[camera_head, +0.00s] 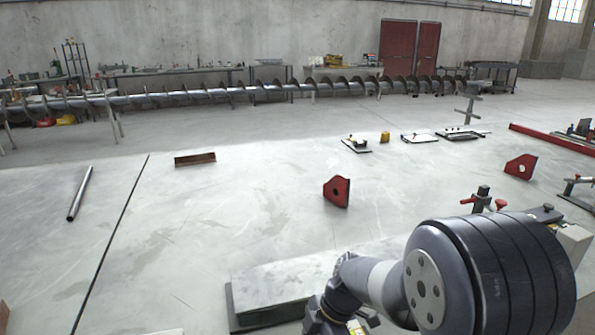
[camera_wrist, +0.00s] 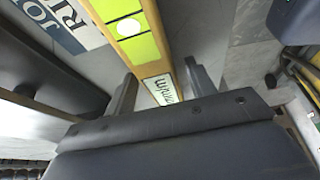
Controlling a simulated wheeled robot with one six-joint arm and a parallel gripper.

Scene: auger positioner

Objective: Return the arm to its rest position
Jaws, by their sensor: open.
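In the wrist view, my gripper (camera_wrist: 160,70) has its two grey fingers spread apart. Nothing is held between them. Behind the gap runs a yellow strip with green panels and a white label; I cannot tell whether the fingers touch it. In the head view, my arm (camera_head: 475,275) fills the lower right, with a large dark joint nearest the camera. The gripper itself does not show there.
A pale steel table (camera_head: 240,215) spreads below. On it lie a metal tube (camera_head: 79,194), a rusty angle piece (camera_head: 195,159), a red magnet block (camera_head: 337,191) and another red block (camera_head: 521,166). A long auger (camera_head: 230,93) stands behind. The table's middle left is mostly clear.

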